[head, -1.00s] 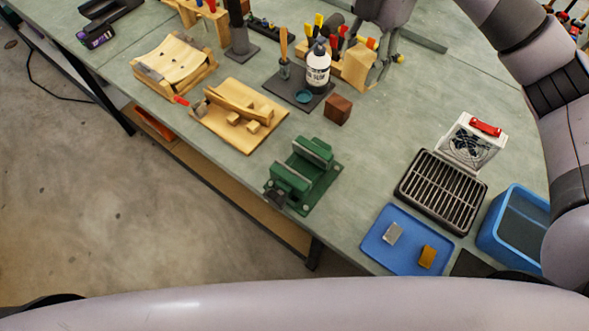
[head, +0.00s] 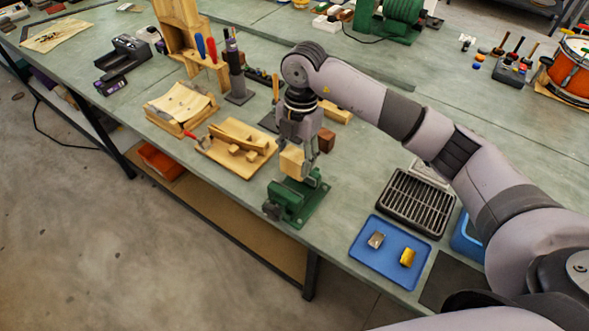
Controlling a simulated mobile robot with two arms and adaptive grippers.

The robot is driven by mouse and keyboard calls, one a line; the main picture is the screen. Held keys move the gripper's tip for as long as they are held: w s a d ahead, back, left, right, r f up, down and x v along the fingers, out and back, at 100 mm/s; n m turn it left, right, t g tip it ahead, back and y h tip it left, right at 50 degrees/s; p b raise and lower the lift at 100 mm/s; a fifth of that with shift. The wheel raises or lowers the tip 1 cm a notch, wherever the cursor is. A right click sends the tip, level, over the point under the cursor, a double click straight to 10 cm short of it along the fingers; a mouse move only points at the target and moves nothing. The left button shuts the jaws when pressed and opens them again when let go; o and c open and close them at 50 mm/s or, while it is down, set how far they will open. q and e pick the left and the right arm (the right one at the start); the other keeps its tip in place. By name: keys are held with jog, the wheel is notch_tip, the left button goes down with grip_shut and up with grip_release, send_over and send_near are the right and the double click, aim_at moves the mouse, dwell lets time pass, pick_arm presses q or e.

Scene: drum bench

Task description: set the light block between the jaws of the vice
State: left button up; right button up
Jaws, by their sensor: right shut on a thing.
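The green vice (head: 287,208) stands near the bench's front edge in the head view. The light block (head: 292,162), pale wood, is held upright right over the vice's jaws. Its lower edge meets the top of the vice in the picture; I cannot tell whether it touches or sits a little above. My right gripper (head: 298,150) points down from above and is shut on the light block. The gripper and block hide part of the jaws. A dark brown block (head: 326,139) stands on the bench behind. My left gripper is not in view.
A wooden board with pale pieces (head: 240,146) lies close left of the vice. To the right are a blue tray (head: 375,265) with two small blocks, a black grille (head: 411,203) and a blue bin (head: 466,237). Bench right of the vice is clear.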

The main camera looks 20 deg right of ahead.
aim_at(295, 177)
notch_tip(295, 177, down, 3)
jog(key=shift+r, duration=0.15)
notch_tip(295, 177, down, 4)
jog(key=shift+r+p, duration=0.15)
jog(key=shift+p, duration=0.5)
jog(key=shift+f+b, duration=0.5)
jog(key=shift+f, duration=0.15)
jog(key=o, duration=1.3)
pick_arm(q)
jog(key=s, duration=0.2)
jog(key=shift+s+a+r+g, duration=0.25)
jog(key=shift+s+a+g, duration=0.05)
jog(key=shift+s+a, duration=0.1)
pick_arm(e)
jog(key=shift+r, duration=0.1)
